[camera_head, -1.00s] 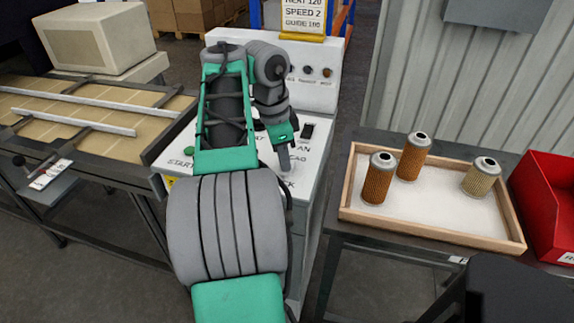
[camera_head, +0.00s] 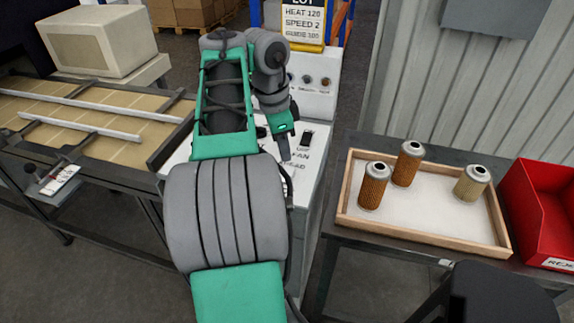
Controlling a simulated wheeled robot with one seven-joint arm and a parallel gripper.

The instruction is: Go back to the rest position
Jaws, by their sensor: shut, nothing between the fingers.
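My gripper (camera_head: 285,150) is shut and empty. It points down over the right part of the white control console (camera_head: 312,185), near the black switch and the "FAN" lettering. My arm reaches up the middle of the view and hides much of the console's left part. Whether the fingertips touch the console top cannot be told.
Right of the console, a wooden tray (camera_head: 425,245) holds two orange-brown filter cartridges (camera_head: 374,187) (camera_head: 407,164) and one pale cartridge (camera_head: 471,184). A red bin (camera_head: 545,215) stands at far right. A conveyor (camera_head: 85,115) lies left. A lot sign (camera_head: 303,22) stands behind the console.

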